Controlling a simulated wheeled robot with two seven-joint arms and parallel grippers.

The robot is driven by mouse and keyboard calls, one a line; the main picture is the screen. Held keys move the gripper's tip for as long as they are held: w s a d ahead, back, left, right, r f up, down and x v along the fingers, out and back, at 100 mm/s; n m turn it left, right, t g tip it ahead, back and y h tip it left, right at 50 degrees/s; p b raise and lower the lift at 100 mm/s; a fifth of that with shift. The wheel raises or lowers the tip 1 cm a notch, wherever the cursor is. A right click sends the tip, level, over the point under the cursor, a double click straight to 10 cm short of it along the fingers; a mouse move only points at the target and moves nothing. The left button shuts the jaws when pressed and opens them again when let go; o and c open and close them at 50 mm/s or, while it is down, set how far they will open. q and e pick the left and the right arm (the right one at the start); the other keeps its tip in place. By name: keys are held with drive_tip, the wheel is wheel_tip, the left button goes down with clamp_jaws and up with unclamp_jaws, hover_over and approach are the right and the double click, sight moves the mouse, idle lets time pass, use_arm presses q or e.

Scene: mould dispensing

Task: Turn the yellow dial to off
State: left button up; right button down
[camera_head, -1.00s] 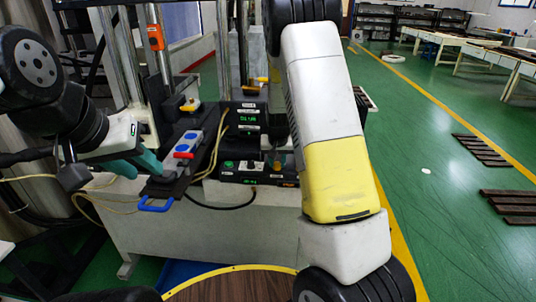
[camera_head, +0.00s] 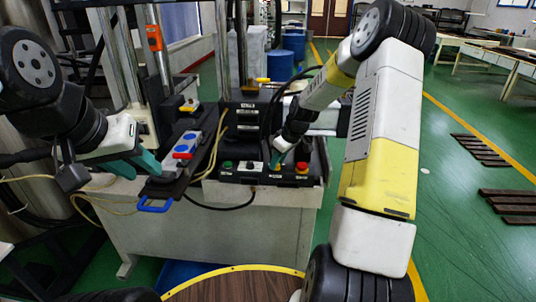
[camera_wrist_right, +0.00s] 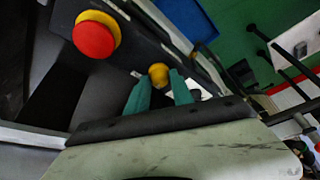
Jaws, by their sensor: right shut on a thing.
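The yellow dial (camera_wrist_right: 159,74) shows in the right wrist view, on the dark control panel (camera_wrist_right: 130,50). My right gripper (camera_wrist_right: 161,92) has its two teal fingers around it and is shut on it. In the head view my right gripper (camera_head: 279,158) reaches down to the control box (camera_head: 240,178) and hides the dial. My left gripper (camera_head: 145,163) is at the left, its teal fingers by the dark plate with a blue handle (camera_head: 154,206). Whether it is open or shut is unclear.
A red emergency button on a yellow base (camera_wrist_right: 96,34) sits on the same panel, close to my right gripper. A green button (camera_head: 228,166) is at the panel's left. Cables (camera_head: 214,152) hang beside the box.

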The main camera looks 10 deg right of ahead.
sight(285, 171)
drive_tip(key=shift+d+n+g+y, duration=0.1)
drive_tip(key=shift+n+g+y, duration=0.25)
drive_tip(key=shift+n, duration=0.85)
drive_tip(key=c, duration=1.1)
unclamp_jaws()
drive_tip(key=v, duration=0.7)
drive_tip(key=shift+d+r, duration=0.1)
drive_tip(key=shift+r, duration=0.2)
